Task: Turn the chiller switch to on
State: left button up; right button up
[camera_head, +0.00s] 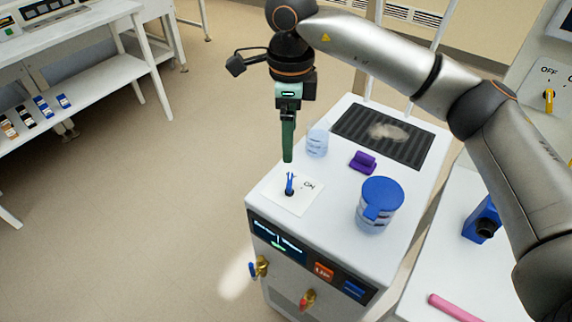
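The chiller switch is a blue knob (289,184) on a white plate (308,201) on top of a white cabinet unit. The plate carries the letters "ON" to the right of the knob, and the knob's handle points up in the picture, away from that label. My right gripper (288,158), with green fingers pointing down, is just above and behind the knob in the picture. The fingers overlap as one narrow strip, so their opening is hidden. Contact with the knob cannot be made out. My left gripper is not in view.
On the unit are a clear cup (317,143), a purple block (363,161), a blue-lidded jar (379,204) and a black ribbed mat (349,122). The front has valves (259,267). A yellow switch (548,100) marked OFF is on the right panel. Floor at left is clear.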

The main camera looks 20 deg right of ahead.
aim_at(289, 180)
notch_tip(289, 180, down, 10)
jog(key=shift+s+f+p, duration=0.15)
jog(key=shift+f+p, duration=0.1)
jog(key=shift+p, duration=0.1)
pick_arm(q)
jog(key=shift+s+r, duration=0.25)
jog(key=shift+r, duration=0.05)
pick_arm(e)
jog(key=shift+f, duration=0.5)
jog(key=c, duration=1.4)
